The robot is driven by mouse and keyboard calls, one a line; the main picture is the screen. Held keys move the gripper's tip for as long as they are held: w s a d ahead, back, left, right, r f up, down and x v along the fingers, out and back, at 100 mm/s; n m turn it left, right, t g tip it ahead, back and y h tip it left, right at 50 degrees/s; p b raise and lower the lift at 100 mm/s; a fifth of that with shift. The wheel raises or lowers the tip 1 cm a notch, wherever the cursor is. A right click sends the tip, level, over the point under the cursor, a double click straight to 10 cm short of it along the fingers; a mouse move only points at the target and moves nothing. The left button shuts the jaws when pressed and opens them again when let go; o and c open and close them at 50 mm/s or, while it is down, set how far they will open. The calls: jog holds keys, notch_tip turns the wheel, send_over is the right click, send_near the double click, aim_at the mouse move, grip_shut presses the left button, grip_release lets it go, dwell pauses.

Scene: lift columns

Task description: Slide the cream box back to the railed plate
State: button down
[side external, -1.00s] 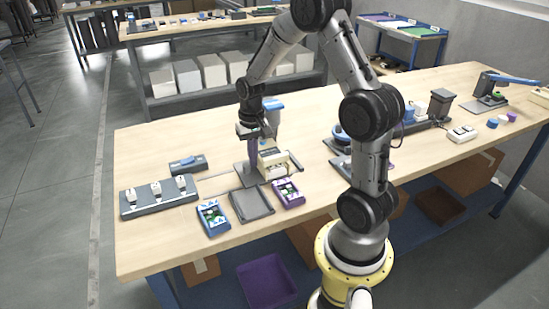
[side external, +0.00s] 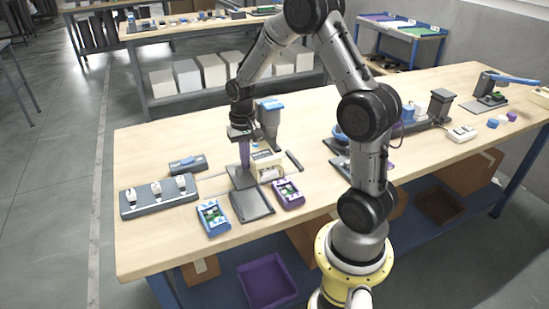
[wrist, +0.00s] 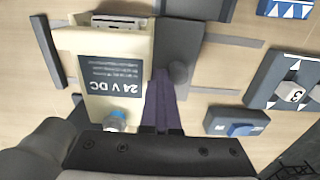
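The cream box (side external: 266,166) stands on the table beside a dark grey plate. In the wrist view the cream box (wrist: 140,50) has a dark "24 V DC" label and a blue-tipped part at its lower edge. My gripper (side external: 244,164) points down just left of the box. Its purple fingers (wrist: 165,80) look shut together with nothing between them. In the wrist view they are close along the box's right side, over the dark plate (wrist: 188,45); contact is unclear. The box's lower part is partly hidden.
A grey column with a blue top (side external: 269,112) stands behind the box. A dark bar (side external: 294,160) lies right of it. A grey tray (side external: 251,205), blue module (side external: 213,217) and purple module (side external: 288,193) lie in front. A switch strip (side external: 158,196) is at left.

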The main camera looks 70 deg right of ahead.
jog(key=shift+w+a+f, duration=0.2)
jog(key=shift+w+a, duration=0.6)
jog(key=shift+a, duration=0.2)
jog(key=shift+w+a+f, duration=0.15)
jog(key=shift+w+a, duration=0.6)
jog(key=shift+a, duration=0.2)
jog(key=shift+w+a+f, duration=0.2)
jog(key=shift+w+a, duration=0.6)
jog(key=shift+a, duration=0.2)
jog(key=c, duration=1.3)
grip_release()
jog(key=shift+o, duration=0.3)
jog(key=shift+w+d+r, duration=0.1)
jog(key=shift+w+r, duration=0.05)
jog(key=shift+r, duration=0.75)
jog(key=shift+w+r, duration=0.1)
jog(key=shift+r, duration=0.75)
jog(key=shift+o, duration=0.2)
jog(key=shift+r, duration=1.55)
